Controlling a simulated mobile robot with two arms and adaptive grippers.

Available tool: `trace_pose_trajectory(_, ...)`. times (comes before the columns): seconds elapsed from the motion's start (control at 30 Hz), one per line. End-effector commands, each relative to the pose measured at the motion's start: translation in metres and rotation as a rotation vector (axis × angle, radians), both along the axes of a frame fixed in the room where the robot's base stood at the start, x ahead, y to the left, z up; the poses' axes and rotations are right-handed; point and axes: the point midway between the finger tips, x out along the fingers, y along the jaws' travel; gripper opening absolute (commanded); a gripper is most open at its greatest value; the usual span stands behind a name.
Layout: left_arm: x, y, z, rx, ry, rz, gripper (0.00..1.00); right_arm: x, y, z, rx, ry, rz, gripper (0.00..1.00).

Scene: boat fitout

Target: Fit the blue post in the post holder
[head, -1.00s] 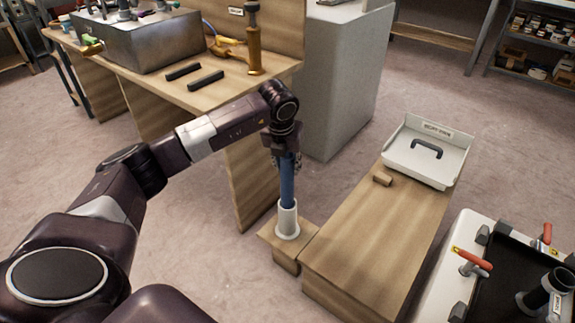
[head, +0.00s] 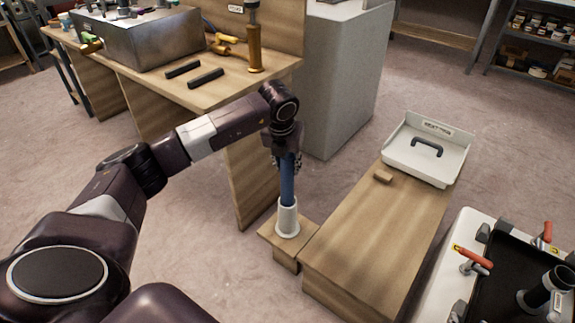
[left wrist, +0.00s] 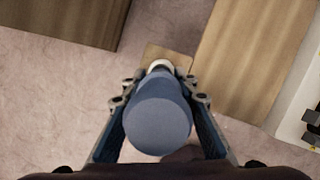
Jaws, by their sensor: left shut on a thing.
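The blue post (head: 287,180) stands upright, with its lower end inside the white post holder (head: 288,217). The holder is a white sleeve on a small wooden block beside the long wooden bench. My left gripper (head: 286,158) is shut on the upper part of the post, pointing down from above. In the left wrist view the post's round top (left wrist: 158,122) sits between the two fingers, and a bit of the white holder (left wrist: 160,66) shows beyond it. How deep the post sits is hidden inside the sleeve. My right gripper is not in view.
A workbench (head: 150,85) with a metal box stands behind my left arm. Floor is open behind the bench.

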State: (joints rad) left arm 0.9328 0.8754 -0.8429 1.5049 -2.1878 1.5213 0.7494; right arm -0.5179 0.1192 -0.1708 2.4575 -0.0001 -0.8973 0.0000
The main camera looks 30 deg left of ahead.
Motion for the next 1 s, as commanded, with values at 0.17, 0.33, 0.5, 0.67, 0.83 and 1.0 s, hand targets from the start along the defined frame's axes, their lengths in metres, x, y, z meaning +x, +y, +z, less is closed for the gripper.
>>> trace_pose_trajectory(0.17, 0.001, 0.000, 0.001, 0.000, -0.003, 0.000, 0.00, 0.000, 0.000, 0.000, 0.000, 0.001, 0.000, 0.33)
trace_pose_trajectory(0.33, 0.001, 0.000, 0.001, 0.000, -0.002, 0.000, 0.46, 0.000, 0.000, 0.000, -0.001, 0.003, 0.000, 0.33)
trace_pose_trajectory(0.5, 0.000, 0.000, 0.001, -0.001, -0.001, 0.000, 0.48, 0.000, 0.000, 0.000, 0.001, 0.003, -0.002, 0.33)
trace_pose_trajectory(0.67, -0.001, 0.000, 0.001, 0.000, 0.001, 0.000, 0.48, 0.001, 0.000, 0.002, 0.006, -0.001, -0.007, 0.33)
trace_pose_trajectory(0.83, -0.005, -0.002, 0.021, 0.000, -0.004, 0.000, 0.48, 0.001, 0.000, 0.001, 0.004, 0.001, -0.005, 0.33)
trace_pose_trajectory(1.0, -0.015, -0.005, 0.057, 0.000, -0.006, -0.001, 0.48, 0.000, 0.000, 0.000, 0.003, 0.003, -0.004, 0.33)
